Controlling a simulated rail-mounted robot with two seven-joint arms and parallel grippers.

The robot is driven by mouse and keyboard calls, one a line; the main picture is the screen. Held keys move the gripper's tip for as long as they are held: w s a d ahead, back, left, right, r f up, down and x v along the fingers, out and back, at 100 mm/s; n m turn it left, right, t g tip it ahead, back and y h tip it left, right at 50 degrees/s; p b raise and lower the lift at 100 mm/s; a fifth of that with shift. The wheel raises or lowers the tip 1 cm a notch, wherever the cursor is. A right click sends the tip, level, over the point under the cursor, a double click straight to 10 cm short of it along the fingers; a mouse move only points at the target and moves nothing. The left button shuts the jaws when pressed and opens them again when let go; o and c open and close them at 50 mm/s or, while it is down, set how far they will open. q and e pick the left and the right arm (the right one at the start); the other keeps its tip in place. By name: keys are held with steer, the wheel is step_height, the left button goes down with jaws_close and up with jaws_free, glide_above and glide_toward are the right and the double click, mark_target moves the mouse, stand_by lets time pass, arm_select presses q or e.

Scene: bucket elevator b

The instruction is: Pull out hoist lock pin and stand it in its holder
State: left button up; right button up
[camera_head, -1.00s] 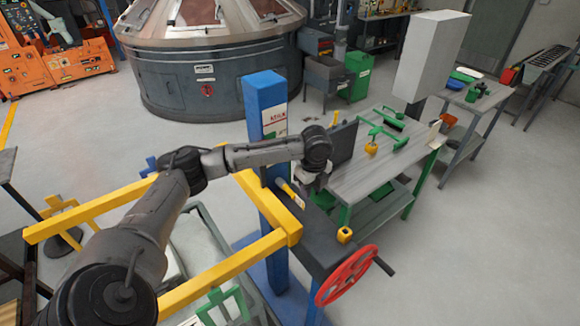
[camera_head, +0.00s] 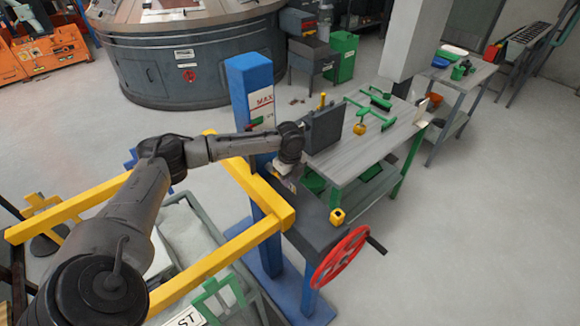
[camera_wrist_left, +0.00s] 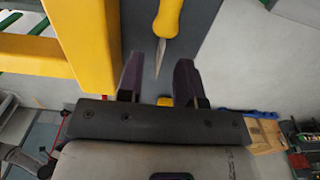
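My left gripper (camera_head: 284,172) is over the dark hoist bracket (camera_head: 318,230) beside the blue post (camera_head: 252,95). In the left wrist view its two dark fingers (camera_wrist_left: 160,78) are apart with nothing gripped. A yellow-handled piece (camera_wrist_left: 168,18) with a narrow grey end, which looks like the lock pin, is just beyond and between the fingertips. My right gripper is out of view.
The yellow frame (camera_head: 262,192) flanks my left arm. A red handwheel (camera_head: 340,258) stands at the bracket's front end. Behind are a dark upright panel (camera_head: 324,128) and a workbench (camera_head: 375,150) with green tools. Open floor lies to the right.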

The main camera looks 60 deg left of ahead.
arm_select(q)
steer(key=shift+f, duration=1.5)
steer(key=shift+c, duration=0.4)
jaws_close()
